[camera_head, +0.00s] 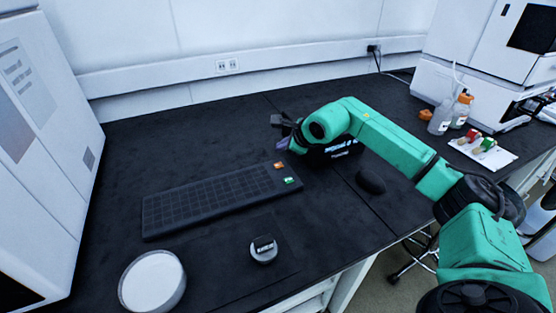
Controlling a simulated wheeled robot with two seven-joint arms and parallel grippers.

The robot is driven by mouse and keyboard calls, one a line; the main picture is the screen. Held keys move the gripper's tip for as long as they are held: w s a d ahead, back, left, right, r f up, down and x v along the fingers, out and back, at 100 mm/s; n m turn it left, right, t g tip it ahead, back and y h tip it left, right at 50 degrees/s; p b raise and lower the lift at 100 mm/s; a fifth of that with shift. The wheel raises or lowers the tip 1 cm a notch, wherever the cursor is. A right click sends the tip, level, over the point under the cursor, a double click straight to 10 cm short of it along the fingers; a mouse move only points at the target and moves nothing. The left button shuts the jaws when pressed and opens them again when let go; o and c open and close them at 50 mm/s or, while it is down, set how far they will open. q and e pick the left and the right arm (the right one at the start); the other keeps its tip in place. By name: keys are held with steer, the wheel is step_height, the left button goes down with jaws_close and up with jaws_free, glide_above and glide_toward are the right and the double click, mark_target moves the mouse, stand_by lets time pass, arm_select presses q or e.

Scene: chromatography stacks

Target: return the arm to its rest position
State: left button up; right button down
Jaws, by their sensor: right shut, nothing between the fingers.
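My right arm comes in from the lower right as a green arm and reaches across the black bench. My right gripper (284,130) is at its far end, dark and small in the picture, above the bench beyond the rack's right end. It is shut with nothing held. A dark device with a lit display (342,150) sits partly hidden behind the arm. My left gripper does not show.
A black rack (210,199) with an orange and a green item at its right end lies mid-bench. A white round container (152,281) and a small round item (264,249) stand in front. Bottles (461,110) and a white tray (483,151) stand right. White instruments flank the bench.

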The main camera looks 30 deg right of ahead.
step_height(320, 180, up, 2)
steer(key=shift+r+p, duration=0.1)
steer(key=shift+p, duration=0.3)
